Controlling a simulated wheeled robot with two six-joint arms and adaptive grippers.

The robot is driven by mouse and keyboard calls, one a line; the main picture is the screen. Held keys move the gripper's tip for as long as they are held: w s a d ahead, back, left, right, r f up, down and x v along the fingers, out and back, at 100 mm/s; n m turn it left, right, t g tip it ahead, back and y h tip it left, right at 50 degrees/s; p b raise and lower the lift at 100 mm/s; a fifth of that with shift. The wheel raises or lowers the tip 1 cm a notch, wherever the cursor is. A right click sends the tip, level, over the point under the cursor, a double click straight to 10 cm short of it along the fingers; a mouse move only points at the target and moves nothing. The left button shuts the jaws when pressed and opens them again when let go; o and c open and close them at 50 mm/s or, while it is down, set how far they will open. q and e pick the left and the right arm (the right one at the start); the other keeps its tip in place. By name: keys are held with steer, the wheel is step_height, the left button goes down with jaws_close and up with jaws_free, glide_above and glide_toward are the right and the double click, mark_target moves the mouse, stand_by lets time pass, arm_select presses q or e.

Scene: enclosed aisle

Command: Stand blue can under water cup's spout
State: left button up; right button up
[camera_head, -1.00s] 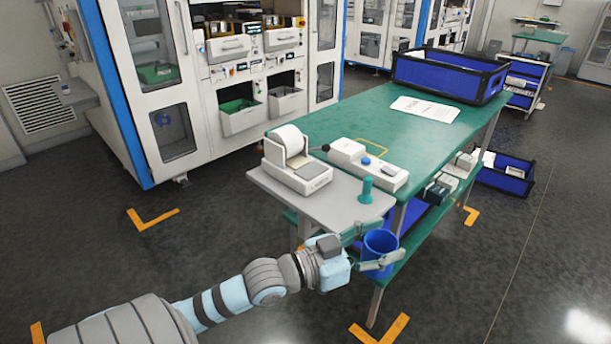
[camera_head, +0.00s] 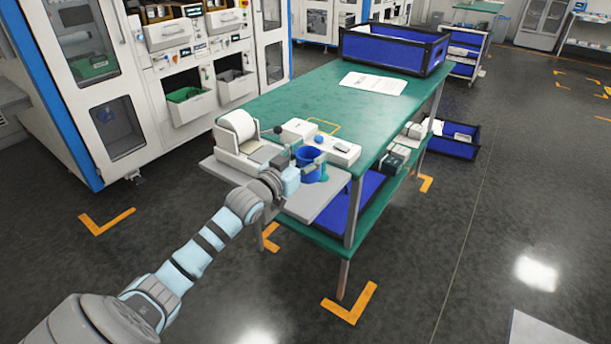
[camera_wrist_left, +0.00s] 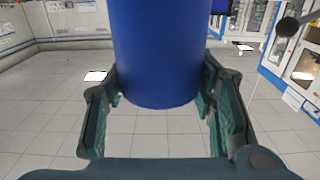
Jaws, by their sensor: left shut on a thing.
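The blue can (camera_head: 309,160) is in my left gripper (camera_head: 306,173), upright, over the grey side shelf at the table's near end. In the left wrist view the can (camera_wrist_left: 156,50) stands between the two green finger pads (camera_wrist_left: 157,92), its lower end in sight and its top cut off. A small teal cylinder (camera_head: 324,172) is mostly hidden behind the can. I cannot make out which thing is the water cup, or any spout. My right gripper is not in view.
The grey shelf (camera_head: 318,203) also bears a white device with a paper roll (camera_head: 238,128). Behind it, a white box with a blue button (camera_head: 328,146) and a dark-knobbed lever (camera_head: 279,130) stands on the green table (camera_head: 290,97). A blue crate (camera_head: 390,50) is at the back.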

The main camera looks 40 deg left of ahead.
arm_select(q)
step_height(320, 180, down, 5)
steer(key=shift+f+b, duration=0.15)
steer(key=shift+b, duration=0.9)
steer(key=o, duration=1.1)
steer(key=shift+o, duration=0.2)
